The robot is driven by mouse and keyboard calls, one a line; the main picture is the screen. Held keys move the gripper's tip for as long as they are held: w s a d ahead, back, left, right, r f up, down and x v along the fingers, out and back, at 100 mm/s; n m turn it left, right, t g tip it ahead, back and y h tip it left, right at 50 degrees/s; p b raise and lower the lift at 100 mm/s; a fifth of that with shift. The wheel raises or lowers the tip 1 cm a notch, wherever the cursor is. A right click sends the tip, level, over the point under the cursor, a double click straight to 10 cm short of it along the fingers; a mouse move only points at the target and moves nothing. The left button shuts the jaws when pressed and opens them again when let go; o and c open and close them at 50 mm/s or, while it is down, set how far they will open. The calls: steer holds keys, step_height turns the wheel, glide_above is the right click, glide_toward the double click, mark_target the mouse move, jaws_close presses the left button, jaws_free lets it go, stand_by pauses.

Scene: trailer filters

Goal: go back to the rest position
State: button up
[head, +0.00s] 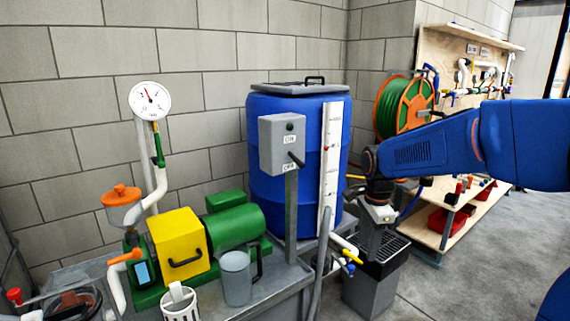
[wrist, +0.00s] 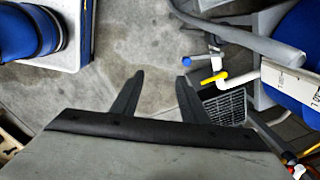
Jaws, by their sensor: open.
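My gripper (head: 372,248) hangs from my blue arm at the right of the head view, pointing down. It is in front of the blue barrel's right side and appears over a grey drain bin (head: 368,294). In the wrist view my gripper (wrist: 159,82) shows two dark fingers spread apart, with nothing between them but grey floor beyond. The bin's dark grate (wrist: 226,108) lies right of the fingers in that view.
The blue barrel (head: 275,150) stands behind a grey switch box (head: 282,145). A green pump (head: 235,228) with a yellow cover (head: 178,243) sits on a bench at left. A yellow-handled valve (wrist: 213,77) is close to my right finger. Open floor (head: 480,270) lies at right.

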steer(key=s+d+n+t, duration=0.2)
steer(key=s+n, duration=0.6)
steer(key=s, duration=0.6)
steer(key=s+d+n+t, duration=0.2)
steer(key=s+n, duration=0.6)
steer(key=s, duration=0.6)
steer(key=shift+d+r+n, duration=0.35)
steer(key=shift+d+n, duration=0.05)
steer(key=shift+d, duration=0.35)
steer(key=shift+s, duration=0.1)
